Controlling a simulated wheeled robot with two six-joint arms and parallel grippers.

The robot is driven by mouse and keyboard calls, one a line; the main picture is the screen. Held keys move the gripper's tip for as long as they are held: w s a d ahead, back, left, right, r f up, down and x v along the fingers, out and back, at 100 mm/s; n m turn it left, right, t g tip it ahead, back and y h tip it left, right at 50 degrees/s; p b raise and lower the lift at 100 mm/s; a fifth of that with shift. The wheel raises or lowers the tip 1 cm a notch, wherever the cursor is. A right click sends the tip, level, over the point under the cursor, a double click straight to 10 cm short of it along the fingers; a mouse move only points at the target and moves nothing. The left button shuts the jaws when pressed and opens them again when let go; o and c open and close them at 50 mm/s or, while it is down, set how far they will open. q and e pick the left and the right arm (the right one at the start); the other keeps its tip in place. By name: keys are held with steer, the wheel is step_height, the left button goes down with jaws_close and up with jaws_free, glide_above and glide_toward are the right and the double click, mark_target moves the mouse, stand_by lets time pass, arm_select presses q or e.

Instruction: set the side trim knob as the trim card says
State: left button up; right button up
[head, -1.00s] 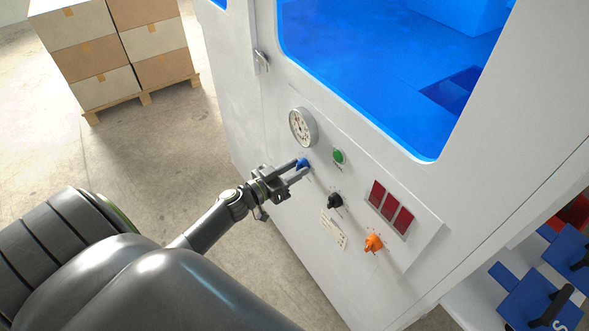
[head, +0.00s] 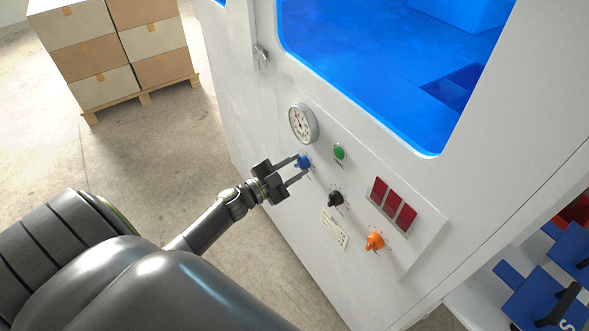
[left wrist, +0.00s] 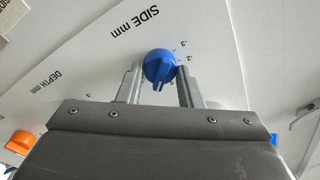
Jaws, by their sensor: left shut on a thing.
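The blue side trim knob (head: 304,161) is on the white machine panel, below the round gauge. My left gripper (head: 302,166) reaches it from the left, a finger on each side, and is shut on it. In the left wrist view the blue knob (left wrist: 159,67) sits between the fingertips, its narrow pointer end toward the gripper body. The label "SIDE mm" (left wrist: 148,20) and a few small scale numbers show near it. A pale card (head: 334,229) with print too small to read is on the panel below the black knob. My right gripper is not in view.
A black knob (head: 336,198), an orange knob (head: 375,241), a green button (head: 339,152), the gauge (head: 303,123) and red displays (head: 392,204) share the panel. Stacked boxes (head: 120,45) stand on a pallet behind. The floor left of the machine is clear.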

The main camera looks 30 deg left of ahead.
arm_select(q)
steer(key=m+b, duration=0.1)
steer(key=m, duration=0.4)
steer(key=shift+f, duration=0.1)
steer(key=shift+b, duration=0.3)
steer(key=o, duration=1)
steer(key=shift+b+v, duration=1.25)
steer(key=shift+v, duration=7.5)
steer(key=shift+w+a+f, duration=0.1)
steer(key=shift+a+f, duration=0.05)
steer(key=shift+f, duration=0.05)
